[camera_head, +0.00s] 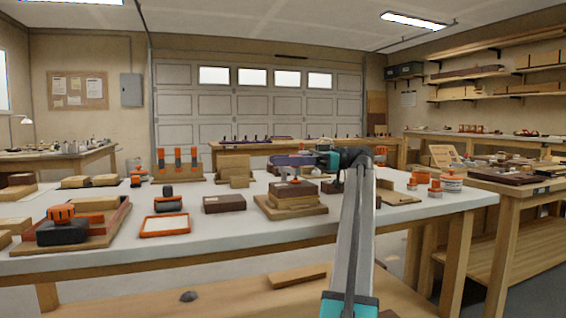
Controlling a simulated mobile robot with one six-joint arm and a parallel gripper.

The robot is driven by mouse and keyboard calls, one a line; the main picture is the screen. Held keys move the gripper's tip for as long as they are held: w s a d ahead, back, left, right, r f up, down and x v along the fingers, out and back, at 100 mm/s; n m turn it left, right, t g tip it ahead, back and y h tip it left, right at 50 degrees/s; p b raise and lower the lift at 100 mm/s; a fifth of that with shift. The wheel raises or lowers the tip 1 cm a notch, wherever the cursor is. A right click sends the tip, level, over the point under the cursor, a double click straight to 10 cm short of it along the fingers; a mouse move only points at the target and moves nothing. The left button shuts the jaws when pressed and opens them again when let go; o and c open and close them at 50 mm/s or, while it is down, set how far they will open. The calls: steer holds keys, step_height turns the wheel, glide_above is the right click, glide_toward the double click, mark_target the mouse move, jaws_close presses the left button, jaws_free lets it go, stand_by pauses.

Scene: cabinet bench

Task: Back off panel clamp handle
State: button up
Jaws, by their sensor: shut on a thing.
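The panel clamp (287,160), a purple-grey bar, is over the middle of the bench. Below it are stacked brown blocks (292,190) on a light wooden board (290,210). My gripper (316,160) is at the right end of the clamp, with my arm reaching in from the lower right. It is shut on the clamp's handle, which is mostly hidden by the gripper. The fingertips are too small to make out clearly, and I cannot tell how tightly the clamp sits against the blocks.
The white bench top (200,252) has free room at the front. To the left are an orange-rimmed tray (164,233), a dark brown block (224,204) and a black tool with an orange knob (62,228). Orange and white pots (435,190) stand at the right.

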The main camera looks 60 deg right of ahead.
steer(key=o, duration=1.1)
steer(key=shift+c, duration=0.2)
steer(key=shift+r, duration=0.15)
